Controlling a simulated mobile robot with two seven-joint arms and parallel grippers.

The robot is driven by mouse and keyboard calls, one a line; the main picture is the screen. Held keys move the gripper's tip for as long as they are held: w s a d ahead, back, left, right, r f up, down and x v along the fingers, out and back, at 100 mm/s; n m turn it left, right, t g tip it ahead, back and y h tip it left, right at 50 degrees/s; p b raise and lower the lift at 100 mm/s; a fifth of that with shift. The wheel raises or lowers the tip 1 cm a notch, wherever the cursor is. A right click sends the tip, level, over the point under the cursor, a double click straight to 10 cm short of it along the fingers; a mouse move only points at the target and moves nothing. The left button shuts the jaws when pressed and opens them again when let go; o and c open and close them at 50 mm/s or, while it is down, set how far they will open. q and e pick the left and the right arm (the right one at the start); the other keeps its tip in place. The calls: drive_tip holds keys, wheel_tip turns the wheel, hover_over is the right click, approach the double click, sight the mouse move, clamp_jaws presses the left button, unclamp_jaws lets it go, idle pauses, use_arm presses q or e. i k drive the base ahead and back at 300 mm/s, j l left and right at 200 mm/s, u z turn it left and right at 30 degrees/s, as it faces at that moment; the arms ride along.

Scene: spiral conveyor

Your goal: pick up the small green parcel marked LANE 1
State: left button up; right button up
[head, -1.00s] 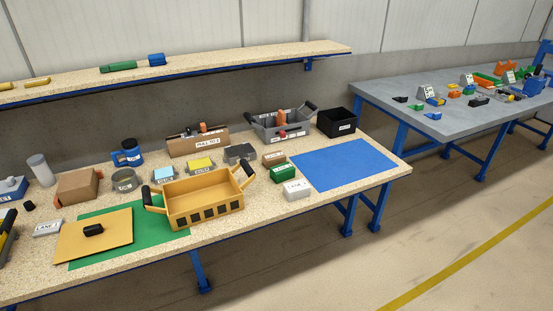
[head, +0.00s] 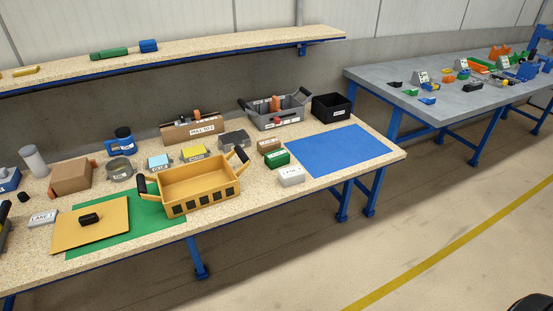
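A small green parcel (head: 277,159) with a white label sits on the speckled workbench (head: 240,222), near the left edge of the blue mat. The label is too small to read. A brown parcel (head: 269,145) is just behind it and a white parcel (head: 291,176) just in front of it. Neither of my grippers shows in the head view. A dark rounded shape (head: 532,303) at the bottom right corner is cut off, and I cannot tell what part it is.
The blue mat (head: 338,150) is bare. A yellow handled tote (head: 198,188) stands left of the parcels. A grey tote (head: 274,113) and a black bin (head: 331,106) stand behind. A shelf (head: 230,41) overhangs the bench's back. Open floor (head: 420,210) lies to the right.

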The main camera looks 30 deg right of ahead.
sight(279, 158)
drive_tip(key=i+l+u, duration=0.3)
drive_tip(key=l, duration=0.55)
drive_tip(key=l+u, duration=0.3)
drive_tip(key=l, duration=0.55)
drive_tip(key=l+u, duration=0.25)
drive_tip(key=l, duration=0.7)
drive_tip(key=i, duration=0.05)
